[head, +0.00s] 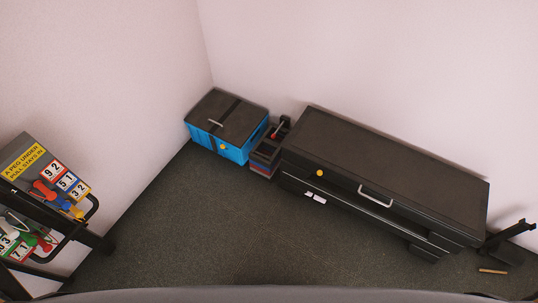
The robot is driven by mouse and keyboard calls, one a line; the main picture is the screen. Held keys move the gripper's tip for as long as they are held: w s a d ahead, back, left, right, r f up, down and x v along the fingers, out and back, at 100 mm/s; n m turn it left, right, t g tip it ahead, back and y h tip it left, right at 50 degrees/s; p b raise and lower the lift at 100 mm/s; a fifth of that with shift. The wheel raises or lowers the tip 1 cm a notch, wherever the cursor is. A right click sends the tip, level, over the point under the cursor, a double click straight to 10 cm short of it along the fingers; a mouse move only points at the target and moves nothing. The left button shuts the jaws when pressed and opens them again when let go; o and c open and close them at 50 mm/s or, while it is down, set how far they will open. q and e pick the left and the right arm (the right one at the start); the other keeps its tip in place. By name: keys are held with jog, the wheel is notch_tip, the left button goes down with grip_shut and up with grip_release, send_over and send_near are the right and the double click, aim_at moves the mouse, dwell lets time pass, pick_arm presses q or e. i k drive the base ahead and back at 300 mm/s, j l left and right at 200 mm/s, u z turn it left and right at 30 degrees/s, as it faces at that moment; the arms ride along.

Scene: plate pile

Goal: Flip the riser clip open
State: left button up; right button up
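I cannot pick out the riser clip with certainty. A small dark upright fitting with a red spot (280,130) stands at the stack of dark, red and blue layers (264,161), between the blue crate and the black cabinet. It is too small to tell whether any clip there is open or shut. Neither of my grippers is in view.
A blue crate (201,138) with a dark lid stands left of the stack. A long black cabinet (390,160) stands right of it. A black rack with number cards and coloured pegs (62,185) is at left. A black stand (508,252) is far right. The middle floor is clear.

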aim_at(273, 136)
jog(key=i+l, duration=0.1)
jog(key=i, duration=0.65)
jog(key=i+l, duration=0.15)
jog(key=i, duration=0.6)
